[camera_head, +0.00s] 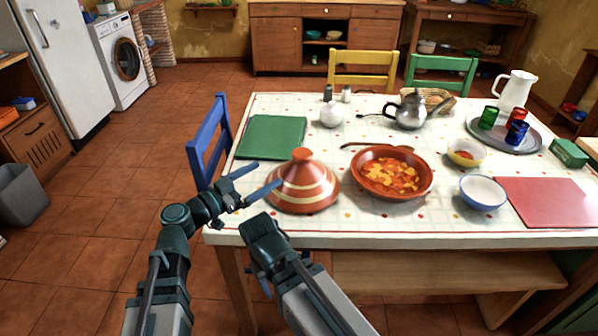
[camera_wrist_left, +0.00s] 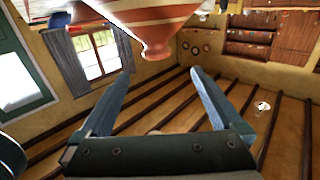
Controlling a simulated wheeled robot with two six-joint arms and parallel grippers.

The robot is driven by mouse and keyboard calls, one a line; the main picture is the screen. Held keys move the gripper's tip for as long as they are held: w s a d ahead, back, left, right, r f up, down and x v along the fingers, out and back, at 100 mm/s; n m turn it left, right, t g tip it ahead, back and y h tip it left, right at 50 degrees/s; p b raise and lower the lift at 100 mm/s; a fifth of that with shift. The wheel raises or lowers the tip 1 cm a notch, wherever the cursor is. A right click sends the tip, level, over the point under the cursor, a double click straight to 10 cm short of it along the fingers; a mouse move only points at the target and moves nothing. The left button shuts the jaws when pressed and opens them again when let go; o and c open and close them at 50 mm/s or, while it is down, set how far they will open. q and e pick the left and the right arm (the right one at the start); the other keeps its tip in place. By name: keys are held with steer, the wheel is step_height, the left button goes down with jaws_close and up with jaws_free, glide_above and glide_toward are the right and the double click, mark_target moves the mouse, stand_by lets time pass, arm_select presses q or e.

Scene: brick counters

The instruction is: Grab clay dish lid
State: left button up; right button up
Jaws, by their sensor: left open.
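The clay dish lid (camera_head: 301,190) is a terracotta cone with cream bands and a rounded knob. It stands upright on the table's near left part. My left gripper (camera_head: 267,174) is open at its left, fingers pointing toward it. In the left wrist view the lid (camera_wrist_left: 150,14) appears upside down at the top. Its knob lies near the gap between the open fingers (camera_wrist_left: 158,68), with nothing held. My right arm's dark end (camera_head: 265,240) is below the lid, by the table's front edge; its fingers cannot be made out. The clay dish (camera_head: 426,186) with stew sits right of the lid.
A wooden spoon (camera_head: 365,148) rests at the dish. A green placemat (camera_head: 272,138) lies behind the lid. A blue chair (camera_head: 208,143) stands at the table's left edge.

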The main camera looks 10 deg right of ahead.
mark_target(294, 159)
arm_select(q)
steer(key=x, duration=0.7)
steer(key=shift+w+d, duration=0.15)
steer(key=shift+d, duration=0.1)
steer(key=shift+s+x, duration=0.15)
steer(key=shift+x, duration=1.45)
steer(key=shift+s+x, duration=0.2)
steer(key=shift+x, duration=1.35)
steer(key=shift+d+r, duration=0.1)
steer(key=shift+d, duration=0.05)
jaws_close()
